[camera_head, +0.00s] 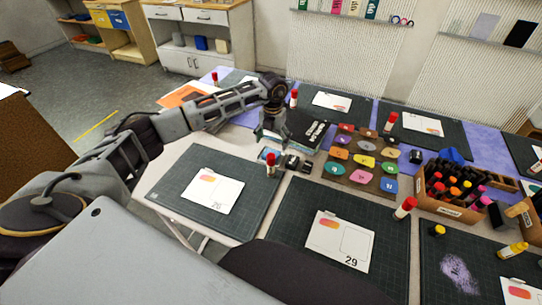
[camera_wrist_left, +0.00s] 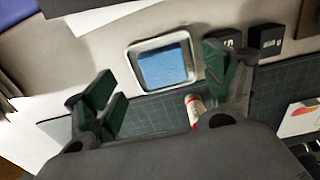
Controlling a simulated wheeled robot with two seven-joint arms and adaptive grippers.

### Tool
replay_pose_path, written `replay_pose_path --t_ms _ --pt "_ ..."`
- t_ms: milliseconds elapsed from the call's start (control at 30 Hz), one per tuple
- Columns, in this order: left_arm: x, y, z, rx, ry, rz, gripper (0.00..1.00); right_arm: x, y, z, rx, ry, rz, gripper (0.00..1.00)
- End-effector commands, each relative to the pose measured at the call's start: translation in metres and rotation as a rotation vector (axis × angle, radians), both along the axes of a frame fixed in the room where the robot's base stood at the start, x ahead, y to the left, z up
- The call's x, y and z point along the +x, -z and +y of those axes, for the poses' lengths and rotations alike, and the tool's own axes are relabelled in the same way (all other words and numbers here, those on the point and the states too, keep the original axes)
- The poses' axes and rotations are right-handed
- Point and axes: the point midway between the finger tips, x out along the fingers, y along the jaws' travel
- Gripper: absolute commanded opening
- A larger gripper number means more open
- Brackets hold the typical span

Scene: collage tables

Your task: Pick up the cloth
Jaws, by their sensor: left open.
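My left gripper (camera_head: 272,138) hangs over the tables, open, with its green fingers pointing down. In the left wrist view its fingers (camera_wrist_left: 160,72) are spread, with nothing held between them. A flat blue piece (camera_wrist_left: 163,65), cloth or sponge, lies in a small white-rimmed tray (camera_wrist_left: 133,70) that appears between the fingers. In the head view this tray (camera_head: 262,155) sits just below the gripper, partly hidden. A crumpled blue piece (camera_head: 452,156), perhaps a cloth, lies at the right behind the wooden caddy. My right gripper is out of view.
Two small black blocks (camera_head: 298,162) and a red-capped glue stick (camera_head: 271,164) stand close to the tray. Dark cutting mats (camera_head: 262,200) with cards cover the tables. A board of coloured tags (camera_head: 365,160) and a caddy of bottles (camera_head: 455,205) stand to the right.

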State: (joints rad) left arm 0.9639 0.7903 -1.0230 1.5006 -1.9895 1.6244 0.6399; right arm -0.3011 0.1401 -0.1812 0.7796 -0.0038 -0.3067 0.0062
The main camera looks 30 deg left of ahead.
Motion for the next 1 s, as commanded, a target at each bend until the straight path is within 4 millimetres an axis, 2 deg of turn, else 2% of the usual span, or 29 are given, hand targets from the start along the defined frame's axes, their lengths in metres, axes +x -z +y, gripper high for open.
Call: replay_pose_path --t_ms 167,600,1000 --pt "-0.001 0.008 0.000 0.000 0.000 0.002 0.84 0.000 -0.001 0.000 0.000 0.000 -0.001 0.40" --pt "-0.003 0.050 -0.001 0.000 0.000 0.001 0.84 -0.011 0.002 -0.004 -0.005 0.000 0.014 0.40" --pt "-0.003 0.052 0.000 0.000 0.000 0.000 0.84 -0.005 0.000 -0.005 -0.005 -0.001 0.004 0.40"
